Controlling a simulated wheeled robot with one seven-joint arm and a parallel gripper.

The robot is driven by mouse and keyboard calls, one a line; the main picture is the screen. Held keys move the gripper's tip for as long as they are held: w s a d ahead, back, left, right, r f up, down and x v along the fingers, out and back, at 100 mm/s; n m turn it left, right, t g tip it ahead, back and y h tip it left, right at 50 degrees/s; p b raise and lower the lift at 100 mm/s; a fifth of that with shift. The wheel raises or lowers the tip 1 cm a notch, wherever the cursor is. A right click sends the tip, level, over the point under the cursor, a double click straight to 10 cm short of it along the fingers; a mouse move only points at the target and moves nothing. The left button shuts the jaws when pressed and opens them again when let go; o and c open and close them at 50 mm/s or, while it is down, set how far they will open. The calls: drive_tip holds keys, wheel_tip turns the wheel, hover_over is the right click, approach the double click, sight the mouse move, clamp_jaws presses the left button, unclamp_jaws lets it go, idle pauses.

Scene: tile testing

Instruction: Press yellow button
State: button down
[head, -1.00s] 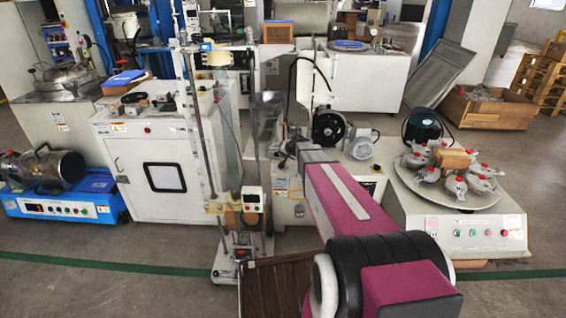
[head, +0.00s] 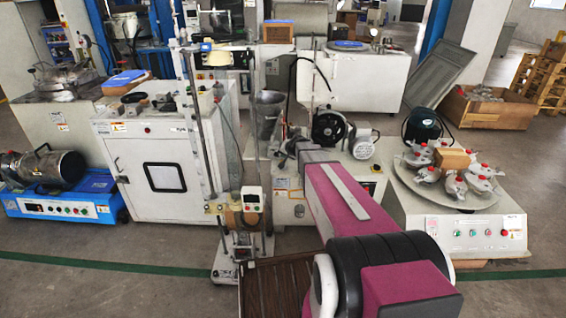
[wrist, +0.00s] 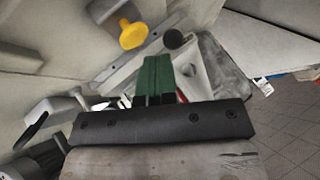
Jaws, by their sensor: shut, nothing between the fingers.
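A yellow button (wrist: 133,34) with a round, mushroom-like head shows in the upper part of the wrist view, on a grey mount against a pale machine surface. My gripper (wrist: 156,62) has green fingers that are shut with nothing between them. In the wrist picture the fingertips lie just below and to the right of the yellow button, with a visible gap; the depth between them is hard to tell. In the head view my arm reaches forward to the machines in the middle, and I cannot make out the yellow button there.
A dark round knob (wrist: 173,39) sits right of the button on a metal bar. A motor (head: 363,143) and a turntable machine (head: 462,231) stand to the right.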

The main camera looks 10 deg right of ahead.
drive_tip(key=shift+f, duration=0.1)
idle(0.4)
drive_tip(key=shift+f, duration=0.3)
drive_tip(key=shift+f, duration=0.55)
idle(0.9)
idle(0.3)
drive_tip(key=shift+r, duration=0.95)
drive_tip(key=shift+r, duration=2.55)
drive_tip(key=shift+s, duration=0.1)
